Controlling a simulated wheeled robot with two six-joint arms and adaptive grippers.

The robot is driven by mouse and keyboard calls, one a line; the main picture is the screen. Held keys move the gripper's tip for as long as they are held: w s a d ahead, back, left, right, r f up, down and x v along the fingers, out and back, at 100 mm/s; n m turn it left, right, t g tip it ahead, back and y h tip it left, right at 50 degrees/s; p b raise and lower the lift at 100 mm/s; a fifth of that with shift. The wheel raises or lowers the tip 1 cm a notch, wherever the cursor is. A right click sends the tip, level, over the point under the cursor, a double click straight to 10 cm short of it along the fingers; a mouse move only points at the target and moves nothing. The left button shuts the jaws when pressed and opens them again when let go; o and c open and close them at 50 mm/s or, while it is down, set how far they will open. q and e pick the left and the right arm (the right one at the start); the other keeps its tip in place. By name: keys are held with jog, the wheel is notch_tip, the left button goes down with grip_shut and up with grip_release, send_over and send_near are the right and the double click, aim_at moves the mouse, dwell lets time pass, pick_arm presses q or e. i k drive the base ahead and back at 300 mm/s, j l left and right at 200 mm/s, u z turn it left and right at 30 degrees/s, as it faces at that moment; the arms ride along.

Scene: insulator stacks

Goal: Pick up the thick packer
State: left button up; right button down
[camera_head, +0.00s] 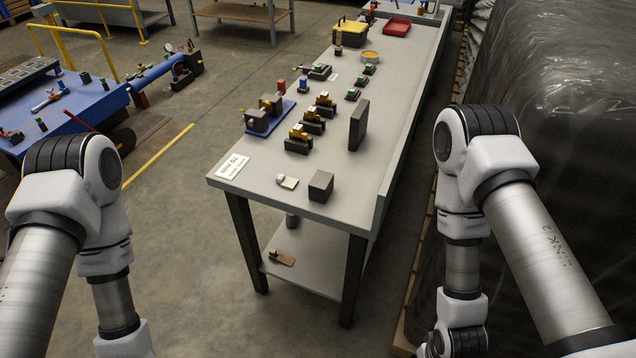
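Two dark grey blocks on the grey workbench (335,205) could be the thick packer; I cannot tell which one is meant. One is a small cube-like block (320,186) near the front edge. The other is a taller, flat slab (358,125) standing upright near the bench's right side. Both stand free, with nothing holding them. My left arm shows at the lower left and my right arm at the right, both short of the bench top. Neither gripper is in view.
Several black-and-brass clamps (299,139) stand left of the slab, beside a blue-based fixture (262,116). A white label card (232,166) lies at the front left corner. A raised lip runs along the bench's right side. A dark wrapped stack (560,70) stands at right.

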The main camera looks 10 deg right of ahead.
aim_at(289, 183)
jog(key=j+z, duration=0.25)
jog(key=z, duration=0.25)
jog(key=j+z, duration=0.3)
jog(key=z, duration=0.15)
jog(key=j+z, duration=0.3)
jog(key=z, duration=0.2)
